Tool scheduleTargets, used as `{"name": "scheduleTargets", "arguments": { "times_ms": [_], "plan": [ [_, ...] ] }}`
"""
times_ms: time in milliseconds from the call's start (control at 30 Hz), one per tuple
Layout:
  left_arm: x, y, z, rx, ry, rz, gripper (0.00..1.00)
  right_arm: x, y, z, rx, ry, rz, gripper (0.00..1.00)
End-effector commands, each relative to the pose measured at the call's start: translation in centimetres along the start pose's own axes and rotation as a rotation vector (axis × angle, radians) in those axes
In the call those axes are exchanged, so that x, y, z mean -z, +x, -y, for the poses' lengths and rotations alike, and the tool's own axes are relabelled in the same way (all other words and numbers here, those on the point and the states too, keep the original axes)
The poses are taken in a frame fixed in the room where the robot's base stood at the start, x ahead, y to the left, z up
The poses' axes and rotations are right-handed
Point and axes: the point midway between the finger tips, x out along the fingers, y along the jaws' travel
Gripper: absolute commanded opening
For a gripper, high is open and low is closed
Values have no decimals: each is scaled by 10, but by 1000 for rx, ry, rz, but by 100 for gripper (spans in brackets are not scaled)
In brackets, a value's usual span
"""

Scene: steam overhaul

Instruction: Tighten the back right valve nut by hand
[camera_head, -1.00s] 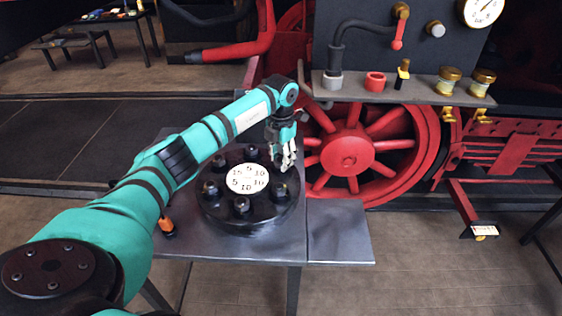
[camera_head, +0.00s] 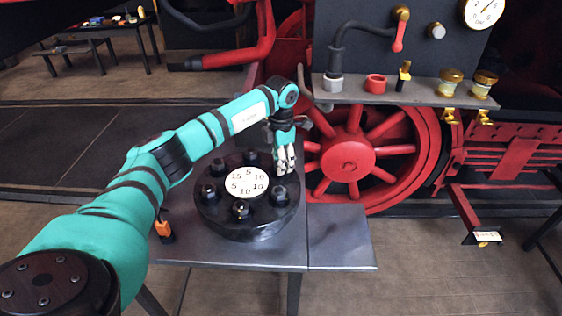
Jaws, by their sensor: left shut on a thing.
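The valve (camera_head: 249,223) is a round black flange on the grey metal table, with a white numbered disc (camera_head: 247,182) in its middle and several dark nuts around its rim. My left gripper (camera_head: 285,168) points down at the back right of the flange. It is shut on the back right valve nut, which the fingers hide. The front right nut (camera_head: 279,195), front nut (camera_head: 240,209) and left nut (camera_head: 209,193) show clear of the gripper. My right gripper is not in view.
The grey table (camera_head: 340,240) has free room to the right of the flange. An orange-and-black tool (camera_head: 164,230) is at its left side. Behind stand a red spoked wheel (camera_head: 347,160) and a shelf (camera_head: 400,93) with small fittings.

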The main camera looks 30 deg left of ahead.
Motion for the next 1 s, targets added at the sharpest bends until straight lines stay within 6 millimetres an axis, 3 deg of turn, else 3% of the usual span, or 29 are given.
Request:
{"name": "scheduleTargets", "arguments": {
  "times_ms": [167, 200, 333, 800, 1000],
  "plan": [
    [0, -2, -1, -3, 1, 3, 3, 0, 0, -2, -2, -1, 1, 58],
    [0, -2, -1, -3, 1, 3, 40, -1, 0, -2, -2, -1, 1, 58],
    [0, -2, -1, -2, 0, 3, 57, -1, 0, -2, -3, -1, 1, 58],
    [0, -1, 0, -1, -7, 1, 58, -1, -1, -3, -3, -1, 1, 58],
    [0, -2, 1, 2, -134, 0, 58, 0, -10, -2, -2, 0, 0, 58]
  ]
}}
